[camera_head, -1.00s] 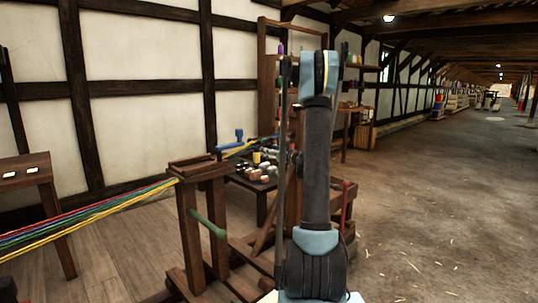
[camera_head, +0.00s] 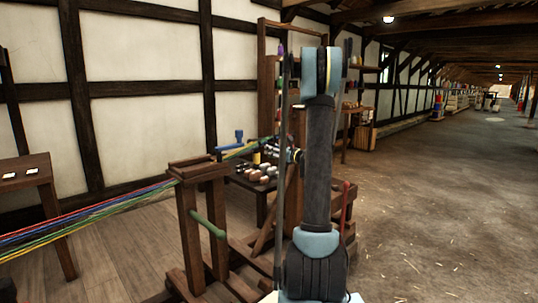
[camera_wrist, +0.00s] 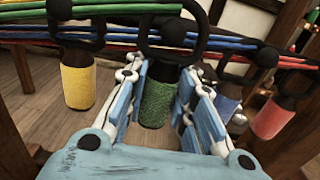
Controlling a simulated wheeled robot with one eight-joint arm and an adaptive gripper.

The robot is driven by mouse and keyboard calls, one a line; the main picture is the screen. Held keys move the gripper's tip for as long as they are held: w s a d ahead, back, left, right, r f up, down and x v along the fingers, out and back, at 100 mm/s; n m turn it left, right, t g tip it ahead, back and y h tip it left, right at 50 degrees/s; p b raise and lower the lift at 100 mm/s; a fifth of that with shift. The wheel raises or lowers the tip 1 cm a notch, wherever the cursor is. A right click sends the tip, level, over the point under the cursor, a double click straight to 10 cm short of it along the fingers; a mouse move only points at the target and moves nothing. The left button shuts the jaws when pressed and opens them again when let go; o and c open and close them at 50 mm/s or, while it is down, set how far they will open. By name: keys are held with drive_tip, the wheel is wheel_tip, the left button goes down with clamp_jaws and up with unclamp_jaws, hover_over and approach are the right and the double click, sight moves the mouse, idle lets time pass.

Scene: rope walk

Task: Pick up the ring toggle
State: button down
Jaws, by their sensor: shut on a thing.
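Several toggles with black rings and coloured grips hang in a row in the wrist view. The green-gripped ring toggle (camera_wrist: 157,102) is in the middle, upright, between the pale blue fingers of my gripper (camera_wrist: 162,88), which is shut on it. Its black ring stands at the top among the coloured ropes. A yellow toggle (camera_wrist: 78,85) hangs to the left, outside the fingers. A blue toggle (camera_wrist: 227,105) and a red toggle (camera_wrist: 273,118) are to the right. In the head view my arm hides the gripper and most of the toggles.
Coloured ropes (camera_wrist: 110,30) cross the top of the wrist view and run over a wooden post stand (camera_head: 203,172) in the head view. A low table (camera_head: 258,183) with small items stands behind it. A wooden rack (camera_head: 268,75) is at the back. The floor at right is open.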

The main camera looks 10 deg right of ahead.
drive_tip(key=v, duration=1.6)
drive_tip(key=shift+w, duration=0.1)
